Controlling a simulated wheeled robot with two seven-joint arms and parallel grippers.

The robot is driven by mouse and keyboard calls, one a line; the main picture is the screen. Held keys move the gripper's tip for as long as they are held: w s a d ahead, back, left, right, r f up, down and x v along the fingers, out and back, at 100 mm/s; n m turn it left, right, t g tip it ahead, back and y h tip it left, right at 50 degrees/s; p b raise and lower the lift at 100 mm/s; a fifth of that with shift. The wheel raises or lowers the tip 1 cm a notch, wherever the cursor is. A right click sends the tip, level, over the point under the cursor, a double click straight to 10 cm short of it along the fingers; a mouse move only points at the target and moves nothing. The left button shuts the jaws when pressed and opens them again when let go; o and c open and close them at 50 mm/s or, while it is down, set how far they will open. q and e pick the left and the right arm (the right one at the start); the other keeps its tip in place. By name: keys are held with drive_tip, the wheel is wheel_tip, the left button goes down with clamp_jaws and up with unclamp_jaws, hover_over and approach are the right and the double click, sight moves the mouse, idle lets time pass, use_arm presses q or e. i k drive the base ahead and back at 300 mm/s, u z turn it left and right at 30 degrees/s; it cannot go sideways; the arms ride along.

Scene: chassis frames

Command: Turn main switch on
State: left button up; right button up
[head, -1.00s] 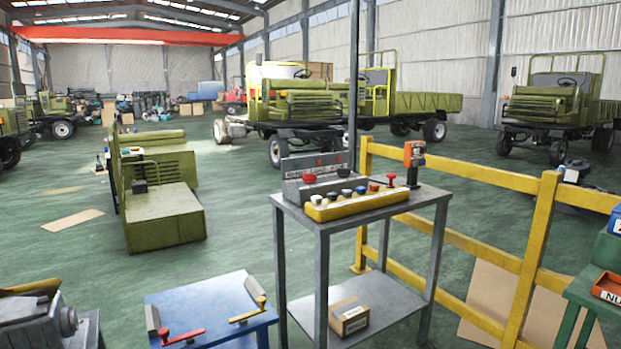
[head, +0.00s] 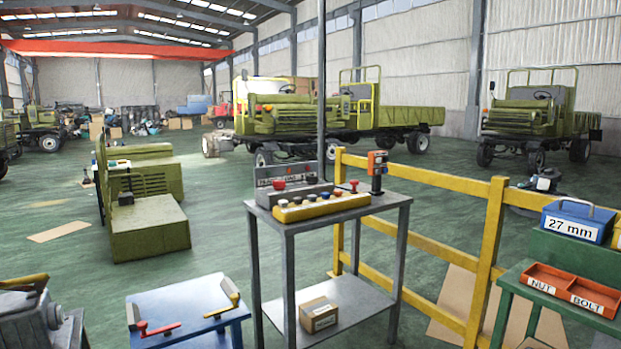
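A grey metal stand (head: 350,216) holds the controls in the middle of the head view. On it lies a yellow button box (head: 322,207) with several dark, pale and red knobs. Behind it is a grey console (head: 290,192) with a red knob (head: 279,185) and a dark knob beside it. An upright orange and dark device (head: 377,170) stands at the stand's right back corner. I cannot tell which control is the main switch, nor its position. Neither of my grippers shows in the view.
A blue table (head: 188,305) with red and yellow handles stands front left. A yellow railing (head: 489,250) runs behind and right of the stand. A green bench at right bears a blue 27 mm box (head: 577,222) and a red nut and bolt tray (head: 572,286). A cardboard box (head: 319,314) sits on the lower shelf.

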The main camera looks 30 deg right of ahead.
sight(278, 185)
drive_tip(key=z, duration=0.75)
drive_tip(key=i, duration=1.95)
drive_tip(key=u, duration=0.6)
